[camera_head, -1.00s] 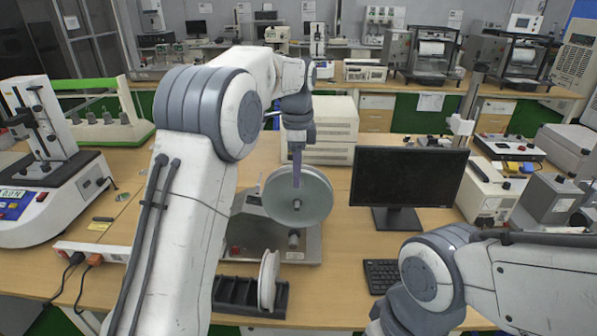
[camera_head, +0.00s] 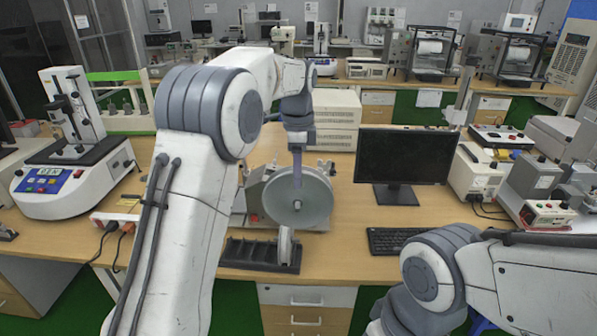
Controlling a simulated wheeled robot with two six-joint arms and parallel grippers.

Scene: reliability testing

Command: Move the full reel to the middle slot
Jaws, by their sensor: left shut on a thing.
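My left gripper (camera_head: 298,180) is shut on a large pale grey reel (camera_head: 312,208) and holds it upright, its flat face toward the camera. The reel hangs in front of a grey metal machine (camera_head: 254,187) and hides part of it. Below it, near the table's front edge, is a black slotted rack (camera_head: 252,253). A second, thinner-looking reel (camera_head: 285,243) stands edge-on in the rack's right end. The rack's middle and left look empty. My right arm comes in at the lower right; its gripper is out of view.
A monitor (camera_head: 403,157) and a keyboard (camera_head: 400,240) stand right of the held reel. Boxy white instruments (camera_head: 335,115) are behind it. A tester with a blue panel (camera_head: 68,180) and a power strip (camera_head: 113,219) are at left. A drawer cabinet (camera_head: 307,310) is under the table.

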